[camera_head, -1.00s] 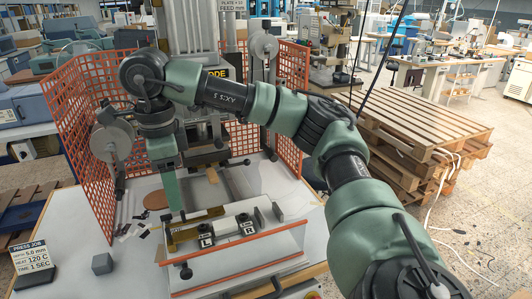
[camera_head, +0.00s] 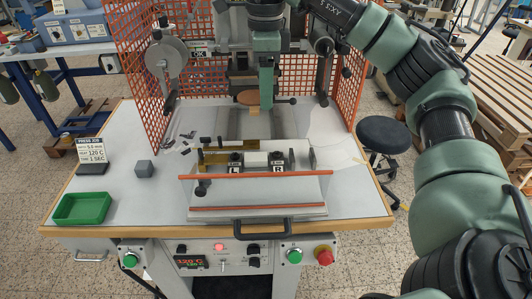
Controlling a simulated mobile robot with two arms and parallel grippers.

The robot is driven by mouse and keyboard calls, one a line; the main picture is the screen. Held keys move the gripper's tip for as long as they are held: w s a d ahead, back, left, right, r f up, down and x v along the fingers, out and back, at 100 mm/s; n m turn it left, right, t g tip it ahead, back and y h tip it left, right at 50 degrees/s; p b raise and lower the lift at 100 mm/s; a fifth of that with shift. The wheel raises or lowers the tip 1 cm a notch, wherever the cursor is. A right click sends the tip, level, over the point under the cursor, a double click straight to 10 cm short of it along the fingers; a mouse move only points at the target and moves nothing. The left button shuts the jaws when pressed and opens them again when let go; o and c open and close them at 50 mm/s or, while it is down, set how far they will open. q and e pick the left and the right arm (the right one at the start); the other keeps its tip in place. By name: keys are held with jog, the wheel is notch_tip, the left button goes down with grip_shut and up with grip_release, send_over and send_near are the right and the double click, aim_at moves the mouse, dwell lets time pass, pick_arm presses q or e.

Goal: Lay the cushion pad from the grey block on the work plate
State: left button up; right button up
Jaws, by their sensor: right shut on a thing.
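My right gripper (camera_head: 266,104) reaches in from the right and points down at the back of the press, behind the front fixture. Its fingers are shut. A thin brown round pad (camera_head: 247,97), which I take for the cushion pad, meets the fingers' left side and looks gripped at its edge. A small yellowish piece (camera_head: 254,111) shows just below it. The grey block (camera_head: 145,169) stands on the left of the table with its top bare. A grey plate strip (camera_head: 229,125), perhaps the work plate, lies below the gripper, partly hidden by the fixture. My left gripper is out of view.
The front fixture (camera_head: 257,190) has L and R blocks, a clear guard with orange edges and a dark handle. Orange mesh guards (camera_head: 137,70) stand at both sides. A green tray (camera_head: 82,208) and a sign (camera_head: 91,151) are at the left; a stool (camera_head: 383,134) stands right.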

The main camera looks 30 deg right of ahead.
jog(key=p, duration=0.2)
send_over(266, 157)
notch_tip(266, 157, down, 13)
jog(key=shift+r, duration=0.2)
notch_tip(266, 157, down, 4)
jog(key=shift+f+p, duration=0.25)
jog(key=shift+p, duration=0.45)
jog(key=shift+f, duration=0.1)
jog(key=o, duration=1.3)
